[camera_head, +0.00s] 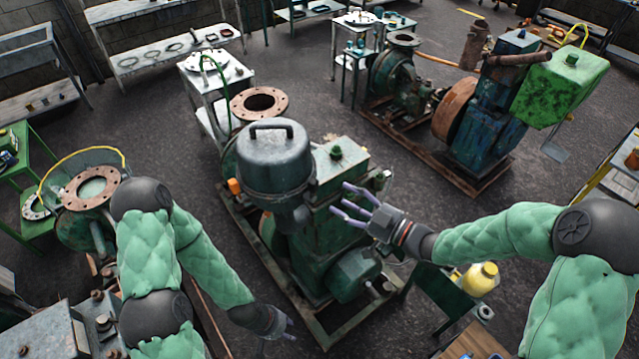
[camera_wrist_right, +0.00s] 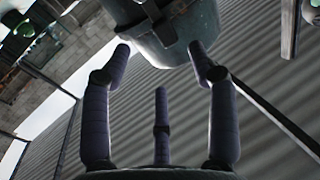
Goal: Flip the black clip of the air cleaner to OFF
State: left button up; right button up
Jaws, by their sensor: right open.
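The air cleaner (camera_head: 274,165) is a grey-green metal canister with a black top handle, on the green engine in the middle. In the right wrist view its lower wall (camera_wrist_right: 185,40) hangs above my fingers. A dark clip (camera_wrist_right: 155,18) shows on that wall near the top edge; I cannot tell its position. No clip can be made out in the head view. My right gripper (camera_head: 347,204) is open and empty, just right of the canister. It also shows in the right wrist view (camera_wrist_right: 160,58), fingers spread below the canister. My left gripper (camera_head: 280,325) hangs low, left of the engine's base frame; its fingers are too small to judge.
The green engine (camera_head: 335,220) stands on a rusty base frame (camera_head: 330,335). A rusty flanged pump (camera_head: 260,103) stands behind it, and another pump set (camera_head: 490,120) at the back right. A yellow bottle (camera_head: 481,279) sits at the lower right. Open floor lies between the pump sets.

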aim_at(312, 191)
jog(key=p+x, duration=0.1)
jog(key=x, duration=0.7)
jog(key=shift+a, duration=0.15)
jog(key=shift+w, duration=0.1)
jog(key=shift+c, duration=0.2)
grip_shut()
